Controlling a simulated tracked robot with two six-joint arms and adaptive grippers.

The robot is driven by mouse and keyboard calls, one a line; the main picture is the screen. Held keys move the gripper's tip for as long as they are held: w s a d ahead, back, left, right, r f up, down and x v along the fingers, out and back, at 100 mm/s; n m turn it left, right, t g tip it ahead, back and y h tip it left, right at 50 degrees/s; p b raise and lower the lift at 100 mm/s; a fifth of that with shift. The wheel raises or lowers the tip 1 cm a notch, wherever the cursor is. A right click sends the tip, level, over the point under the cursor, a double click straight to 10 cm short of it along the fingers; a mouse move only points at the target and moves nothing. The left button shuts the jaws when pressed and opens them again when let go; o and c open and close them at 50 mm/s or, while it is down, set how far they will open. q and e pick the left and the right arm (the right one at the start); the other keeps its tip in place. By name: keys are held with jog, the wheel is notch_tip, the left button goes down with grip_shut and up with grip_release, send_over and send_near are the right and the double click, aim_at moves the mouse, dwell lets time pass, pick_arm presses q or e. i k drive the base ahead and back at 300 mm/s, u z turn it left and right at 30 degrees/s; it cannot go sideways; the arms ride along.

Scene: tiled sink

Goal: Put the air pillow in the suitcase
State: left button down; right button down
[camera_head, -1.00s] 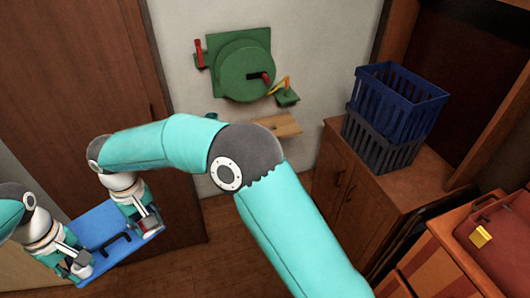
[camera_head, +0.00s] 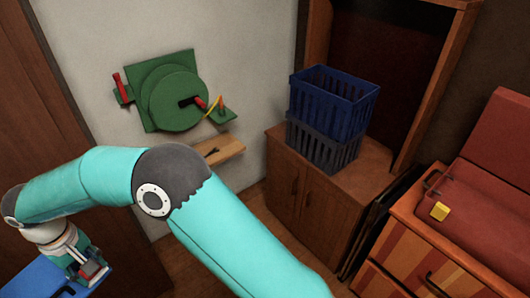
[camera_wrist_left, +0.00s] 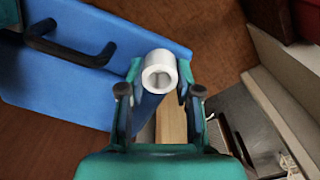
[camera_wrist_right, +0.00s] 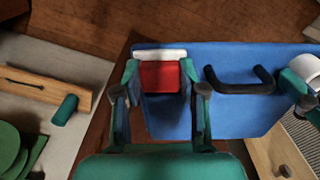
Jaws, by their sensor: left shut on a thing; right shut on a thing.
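A red suitcase (camera_head: 485,225) with a yellow tag lies on a striped cabinet at the right of the head view; a red panel like a raised lid stands behind it. My right gripper (camera_wrist_right: 160,78) is shut on a red and white part at the edge of a flat blue object (camera_wrist_right: 215,110) with a black handle. My left gripper (camera_wrist_left: 158,85) is shut on a white cylinder (camera_wrist_left: 159,68) at the blue object's other end. The blue object also shows at the head view's lower left corner (camera_head: 25,280). I cannot tell whether it is the air pillow; nothing else looks like one.
A blue basket (camera_head: 335,100) sits in a grey one (camera_head: 322,145) on a wooden cabinet (camera_head: 300,200). A green wheel device (camera_head: 170,100) hangs on the wall above a small wooden shelf (camera_head: 220,150). My right arm crosses the lower head view.

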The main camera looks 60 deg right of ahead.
aim_at(489, 235)
jog(key=u, duration=0.75)
jog(key=i, duration=0.2)
jog(key=z, duration=2.8)
jog(key=i, duration=0.25)
jog(key=z, duration=1.7)
jog(key=k, duration=0.6)
jog(key=z, duration=0.05)
jog(key=i, duration=0.3)
jog(key=z, duration=0.35)
